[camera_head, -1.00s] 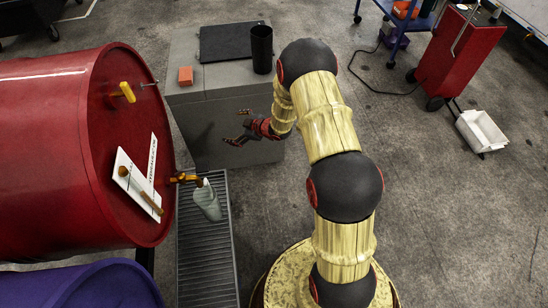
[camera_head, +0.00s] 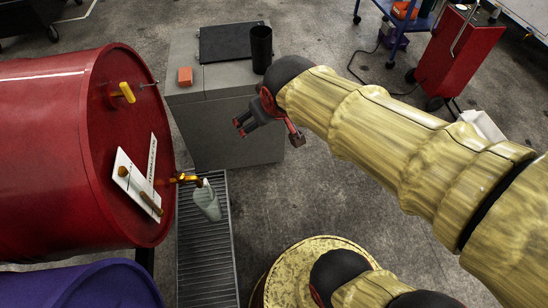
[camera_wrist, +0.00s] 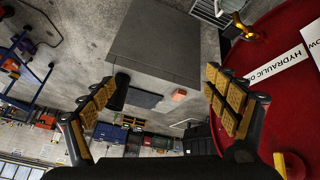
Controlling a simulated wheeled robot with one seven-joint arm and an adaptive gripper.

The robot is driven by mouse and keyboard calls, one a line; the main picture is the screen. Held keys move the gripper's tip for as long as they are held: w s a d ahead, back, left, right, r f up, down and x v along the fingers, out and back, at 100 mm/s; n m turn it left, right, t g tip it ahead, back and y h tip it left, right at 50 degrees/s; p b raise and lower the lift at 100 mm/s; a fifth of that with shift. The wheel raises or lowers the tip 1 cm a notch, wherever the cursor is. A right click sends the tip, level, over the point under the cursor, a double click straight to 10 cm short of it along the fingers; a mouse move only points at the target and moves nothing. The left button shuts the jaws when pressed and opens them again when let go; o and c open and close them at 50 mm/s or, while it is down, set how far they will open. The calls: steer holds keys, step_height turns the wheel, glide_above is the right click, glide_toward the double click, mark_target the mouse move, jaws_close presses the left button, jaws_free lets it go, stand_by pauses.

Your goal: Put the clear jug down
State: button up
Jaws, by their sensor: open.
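The clear jug (camera_head: 207,202) is a pale translucent vessel under the orange tap (camera_head: 184,178) of the red drum, above the metal floor grate. It looks upright, and its upper part is close beneath the tap. I cannot tell from this angle what bears it. My gripper (camera_head: 268,134) is open and empty, in front of the grey cabinet and apart from the jug, up and to the right of it. In the wrist view my gripper (camera_wrist: 157,97) shows both padded fingers wide apart with nothing between them. The jug is not clearly visible there.
The red drum (camera_head: 60,150) fills the left, with a purple drum (camera_head: 85,287) below it. The grey cabinet (camera_head: 225,125) bears a black mat (camera_head: 232,42), a dark cylinder (camera_head: 261,50) and an orange block (camera_head: 185,76). The grate (camera_head: 205,265) lies on open floor. A red cart (camera_head: 458,55) stands upper right.

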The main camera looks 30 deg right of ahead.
steer(key=s+a+m+g+y, duration=0.1)
steer(key=s+a, duration=0.3)
steer(key=s, duration=0.8)
steer(key=shift+s+a+y, duration=0.3)
steer(key=shift+a, duration=0.05)
steer(key=shift+f, duration=0.1)
step_height(320, 180, up, 4)
steer(key=p, duration=0.4)
steer(key=shift+c, duration=0.5)
stand_by(0.7)
